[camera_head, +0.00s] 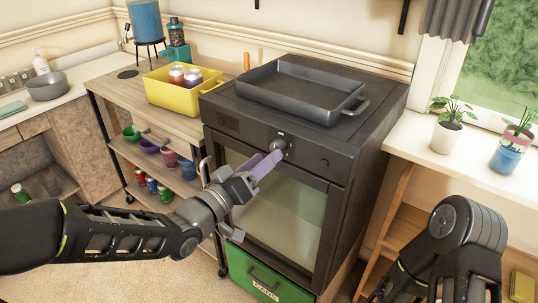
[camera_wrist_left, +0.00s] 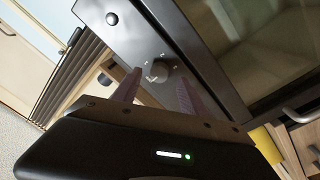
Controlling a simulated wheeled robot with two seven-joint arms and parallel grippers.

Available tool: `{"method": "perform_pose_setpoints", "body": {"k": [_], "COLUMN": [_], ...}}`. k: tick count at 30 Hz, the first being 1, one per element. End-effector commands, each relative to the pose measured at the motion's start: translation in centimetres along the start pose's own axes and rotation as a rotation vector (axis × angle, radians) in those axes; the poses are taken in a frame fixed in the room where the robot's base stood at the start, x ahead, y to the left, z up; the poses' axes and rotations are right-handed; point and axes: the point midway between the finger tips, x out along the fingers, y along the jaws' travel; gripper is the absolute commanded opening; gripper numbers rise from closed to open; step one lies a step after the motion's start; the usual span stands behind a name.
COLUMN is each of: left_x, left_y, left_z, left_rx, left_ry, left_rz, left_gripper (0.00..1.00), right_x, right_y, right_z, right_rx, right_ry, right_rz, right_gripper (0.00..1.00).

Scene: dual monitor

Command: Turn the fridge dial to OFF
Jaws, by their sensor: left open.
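The dial (camera_head: 279,145) is a round dark knob on the front panel of a black, glass-doored appliance (camera_head: 310,150). It also shows in the left wrist view (camera_wrist_left: 157,71), with small marks around it that are too small to read. My left gripper (camera_head: 270,163) has pale purple fingers and is open in front of the panel. In the left wrist view its fingertips (camera_wrist_left: 159,80) lie on either side of the dial, with a gap between them. I cannot tell whether they touch it. My right arm shows at the lower right, but its gripper is out of view.
A second small knob (camera_head: 323,163) sits farther right on the panel. A grey roasting pan (camera_head: 300,92) rests on top. A wooden cart with a yellow bin (camera_head: 182,90) stands left. Potted plants (camera_head: 447,135) stand on the right counter. A green drawer (camera_head: 262,280) is below the door.

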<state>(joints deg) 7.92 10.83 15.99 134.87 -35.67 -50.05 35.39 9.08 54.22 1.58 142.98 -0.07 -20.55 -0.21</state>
Motion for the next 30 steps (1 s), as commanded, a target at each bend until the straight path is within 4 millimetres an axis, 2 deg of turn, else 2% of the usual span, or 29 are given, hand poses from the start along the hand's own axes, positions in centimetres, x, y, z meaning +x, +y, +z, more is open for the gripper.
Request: {"method": "perform_pose_setpoints", "body": {"k": [3, 9, 26, 29, 30], "left_x": [-2.2, -4.6, -4.9, -4.9, -5.0], "left_y": [-0.1, -0.1, 0.0, -0.7, -1.5], "left_z": [-0.1, -0.1, 0.0, 0.4, 0.7], "left_rx": [0.002, 0.001, 0.010, 0.060, 0.088], "left_ry": [0.001, 0.001, 0.000, -0.017, -0.030], "left_rz": [-0.003, -0.002, -0.001, -0.026, -0.060], "left_gripper": [0.51, 0.51, 0.51, 0.51, 0.51], "right_x": [-0.1, -0.2, -0.2, -0.2, -0.2], "right_y": [0.0, -0.1, -0.1, -0.1, -0.1], "right_z": [0.0, 0.0, 0.0, 0.0, 0.0], "right_rx": [0.000, 0.000, 0.000, 0.000, 0.000], "right_ry": [0.000, 0.000, 0.000, 0.000, 0.000], "right_rz": [0.000, 0.000, 0.000, 0.000, 0.000], "right_gripper": [0.36, 0.36, 0.36, 0.36, 0.36]}}
